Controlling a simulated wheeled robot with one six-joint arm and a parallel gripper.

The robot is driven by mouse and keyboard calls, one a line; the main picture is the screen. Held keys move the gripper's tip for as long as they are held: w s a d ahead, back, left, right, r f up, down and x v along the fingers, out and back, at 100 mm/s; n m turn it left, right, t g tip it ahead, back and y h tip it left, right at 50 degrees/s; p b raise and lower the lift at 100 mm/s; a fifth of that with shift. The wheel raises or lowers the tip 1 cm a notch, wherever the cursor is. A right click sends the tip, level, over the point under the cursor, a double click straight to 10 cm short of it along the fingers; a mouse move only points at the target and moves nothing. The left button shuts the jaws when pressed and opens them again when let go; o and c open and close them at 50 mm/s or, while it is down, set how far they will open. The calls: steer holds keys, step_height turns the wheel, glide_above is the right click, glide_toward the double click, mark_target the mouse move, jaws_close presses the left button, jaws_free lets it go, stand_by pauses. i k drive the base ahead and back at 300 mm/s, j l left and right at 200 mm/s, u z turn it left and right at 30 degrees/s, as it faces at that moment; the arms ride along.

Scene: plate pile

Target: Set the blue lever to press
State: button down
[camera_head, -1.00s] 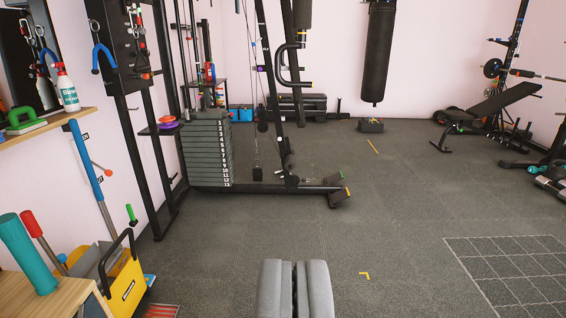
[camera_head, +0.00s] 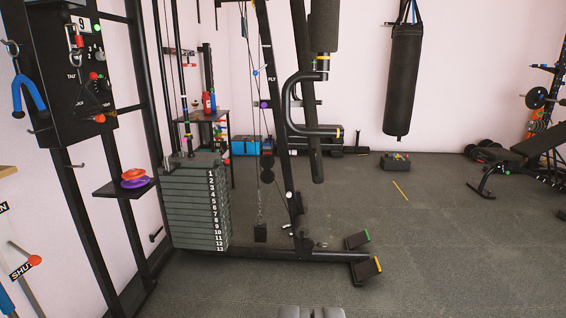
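I cannot clearly make out a lever set to press. A small blue part (camera_head: 255,72) shows on the black frame of the weight machine (camera_head: 283,150), near a small white label that seems to read FLY; it is too small to tell its shape or setting. A larger blue curved handle (camera_head: 28,95) hangs on the black panel at the left. My gripper (camera_head: 311,312) shows only its grey fingertips at the bottom edge. They are close together with nothing seen between them, on the near side of the machine and well apart from it.
A numbered weight stack (camera_head: 190,215) stands left of the machine's frame. A small shelf (camera_head: 124,189) with orange and purple discs juts out at the left. The machine's foot (camera_head: 345,256) reaches right along the floor. A punching bag (camera_head: 404,80) hangs behind.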

mark_target(256, 73)
steer(key=i+l+u, duration=0.15)
steer(key=i+u, duration=0.2)
steer(key=i, duration=0.3)
steer(key=i+l+u, duration=0.4)
steer(key=i, duration=0.2)
steer(key=i+l+u, duration=0.35)
steer(key=i, duration=0.25)
steer(key=i+l, duration=0.15)
steer(key=l, duration=0.2)
steer(key=i+l, duration=0.1)
steer(key=l, duration=0.2)
